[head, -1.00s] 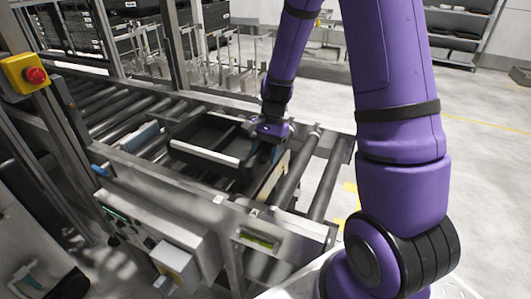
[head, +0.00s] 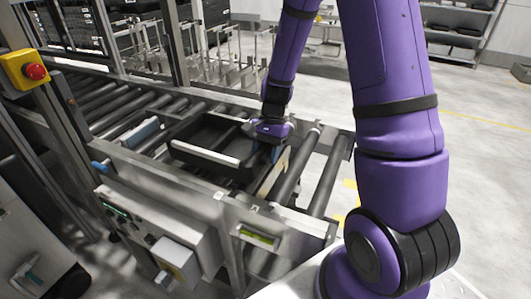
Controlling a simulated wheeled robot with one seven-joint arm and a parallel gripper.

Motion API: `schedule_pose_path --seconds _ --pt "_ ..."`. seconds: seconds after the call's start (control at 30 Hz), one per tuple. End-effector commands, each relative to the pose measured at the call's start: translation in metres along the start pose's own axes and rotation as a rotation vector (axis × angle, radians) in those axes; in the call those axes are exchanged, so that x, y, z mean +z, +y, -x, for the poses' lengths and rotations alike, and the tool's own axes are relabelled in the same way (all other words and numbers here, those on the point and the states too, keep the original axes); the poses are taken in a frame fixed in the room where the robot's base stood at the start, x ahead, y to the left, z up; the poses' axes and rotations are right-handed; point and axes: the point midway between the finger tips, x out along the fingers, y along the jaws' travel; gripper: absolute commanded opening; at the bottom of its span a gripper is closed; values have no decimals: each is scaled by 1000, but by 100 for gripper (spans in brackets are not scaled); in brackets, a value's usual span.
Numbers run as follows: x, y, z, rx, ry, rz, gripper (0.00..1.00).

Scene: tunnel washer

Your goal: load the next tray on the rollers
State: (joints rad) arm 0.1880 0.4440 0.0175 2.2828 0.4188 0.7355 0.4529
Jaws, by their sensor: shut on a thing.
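A black tray (head: 190,153) with a pale strip along its near side sits on or just above the roller conveyor (head: 105,110). My gripper (head: 268,150) is at the tray's right end and is shut on its rim; the fingertips are partly hidden by the gripper body and the tray wall. From this angle I cannot tell whether the tray's underside touches the rollers. Bare rollers (head: 325,181) show to the right of the tray.
A grey-blue block (head: 143,133) stands on the rollers left of the tray. A yellow box with a red button (head: 35,71) is on the frame at the left. A metal rail with a control panel (head: 258,237) runs along the near side. Shelves (head: 455,32) stand far behind.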

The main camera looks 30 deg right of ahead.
Motion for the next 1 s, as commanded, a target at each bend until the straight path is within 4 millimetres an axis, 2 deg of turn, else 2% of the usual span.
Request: schedule_pose_path --seconds 0.47,1.0 --pt "-1 0 -2 0 0 0 13" --pt "-8 0 -20 0 0 1 13"
